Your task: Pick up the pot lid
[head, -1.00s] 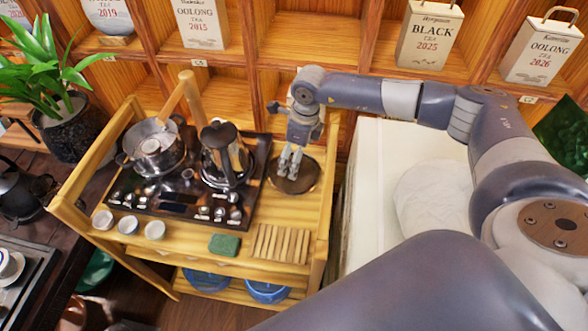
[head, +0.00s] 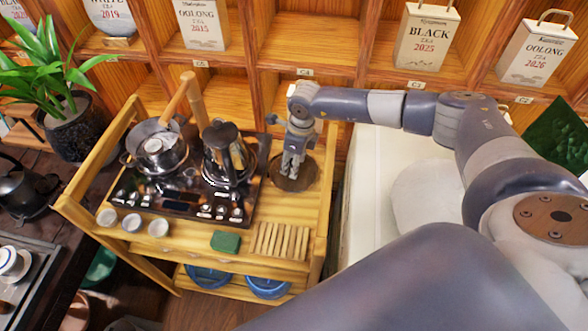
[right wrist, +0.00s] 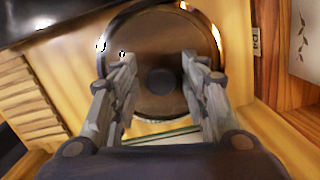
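The pot lid, a round dark disc with a shiny rim (head: 310,172), lies flat on the wooden cart, right of the black stove tray. In the right wrist view the lid (right wrist: 160,45) shows its dark round knob (right wrist: 160,81). My right gripper (head: 291,175) points down over the lid. In the right wrist view this gripper (right wrist: 158,66) is open, with one finger on each side of the knob and gaps between. Whether the fingertips touch the lid I cannot tell. My left gripper is not in view.
A steel pot (head: 160,157) and a glass kettle (head: 228,160) stand on the black tray (head: 180,197) left of the lid. A slatted wooden rack (head: 280,241) and a green block (head: 226,242) lie in front. Shelves rise behind the cart.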

